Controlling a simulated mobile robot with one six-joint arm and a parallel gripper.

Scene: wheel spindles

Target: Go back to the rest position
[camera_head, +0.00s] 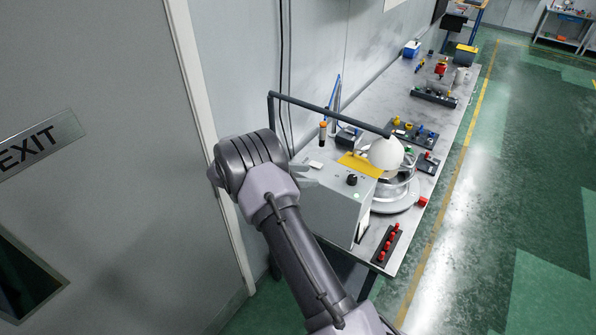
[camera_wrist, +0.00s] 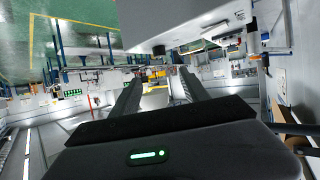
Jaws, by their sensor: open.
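My arm rises from the bottom of the head view and bends at a dark joint in front of the wall. My gripper (camera_head: 306,174) shows only in part there, at the left edge of the grey control box, apart from the bench top. In the wrist view my gripper (camera_wrist: 157,92) has its two dark fingers spread apart with nothing between them.
A long metal workbench (camera_head: 408,236) runs along the wall. An EXIT door (camera_head: 100,200) stands left; green floor (camera_head: 520,150) is free at right.

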